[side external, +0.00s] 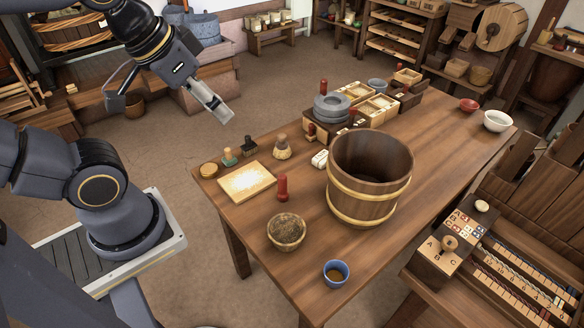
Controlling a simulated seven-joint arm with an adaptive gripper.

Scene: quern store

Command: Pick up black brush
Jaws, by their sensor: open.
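The wooden table (440,150) carries a large bucket (370,175), a pale board (247,181), a red peg (282,188), a filled bowl (287,231), a blue cup (336,273) and a grey quern (332,107). The table's far right stretch is mostly clear.

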